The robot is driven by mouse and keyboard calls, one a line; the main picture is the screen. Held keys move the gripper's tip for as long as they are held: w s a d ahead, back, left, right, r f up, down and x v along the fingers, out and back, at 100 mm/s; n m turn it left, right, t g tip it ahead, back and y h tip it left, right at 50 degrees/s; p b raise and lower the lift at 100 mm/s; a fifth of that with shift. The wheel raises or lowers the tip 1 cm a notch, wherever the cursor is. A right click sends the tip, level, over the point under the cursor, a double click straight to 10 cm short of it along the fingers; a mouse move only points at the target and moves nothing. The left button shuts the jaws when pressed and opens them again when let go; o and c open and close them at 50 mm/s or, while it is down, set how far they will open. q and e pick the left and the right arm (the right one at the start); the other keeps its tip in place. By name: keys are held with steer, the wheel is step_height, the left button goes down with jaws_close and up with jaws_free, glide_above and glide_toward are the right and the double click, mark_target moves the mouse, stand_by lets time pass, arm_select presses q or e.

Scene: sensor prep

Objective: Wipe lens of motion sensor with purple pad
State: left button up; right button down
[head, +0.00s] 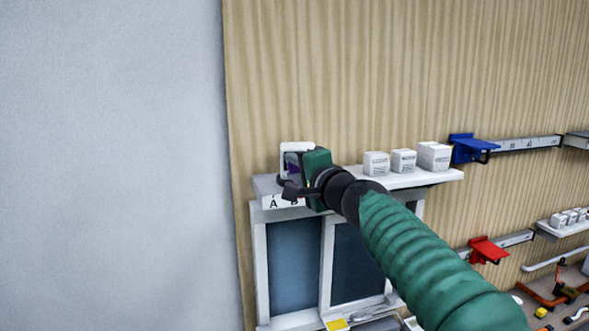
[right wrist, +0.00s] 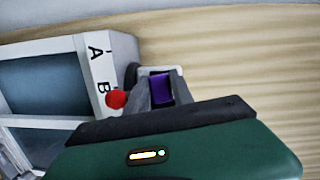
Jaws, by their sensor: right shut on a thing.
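My right gripper (head: 289,182) reaches the left end of the white shelf and is shut on the purple pad (head: 292,163). In the right wrist view the purple pad (right wrist: 160,89) shows at the grey fingertips of my right gripper (right wrist: 154,96). A white, frame-like body (head: 296,147), which looks like the motion sensor, stands just behind the pad at the shelf's left end. Its pale edge (right wrist: 160,70) also shows in the wrist view. The pad and gripper cover its front, so the lens is hidden and contact cannot be told. My left gripper is not in view.
The white shelf (head: 400,181) has letters A and B on its front edge and several white boxes (head: 404,161) to the right. A red round thing (right wrist: 116,99) shows near the B. A blue bracket (head: 467,149) is farther right. The grey wall at left is bare.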

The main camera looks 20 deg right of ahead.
steer(key=shift+s+d+f, duration=0.1)
steer(key=shift+s+d, duration=0.05)
steer(key=shift+d, duration=0.7)
steer(key=shift+s, duration=0.1)
steer(key=s, duration=0.3)
steer(key=s+a+b, duration=0.1)
steer(key=s, duration=0.1)
steer(key=shift+s+a, duration=0.2)
steer(key=shift+s, duration=0.2)
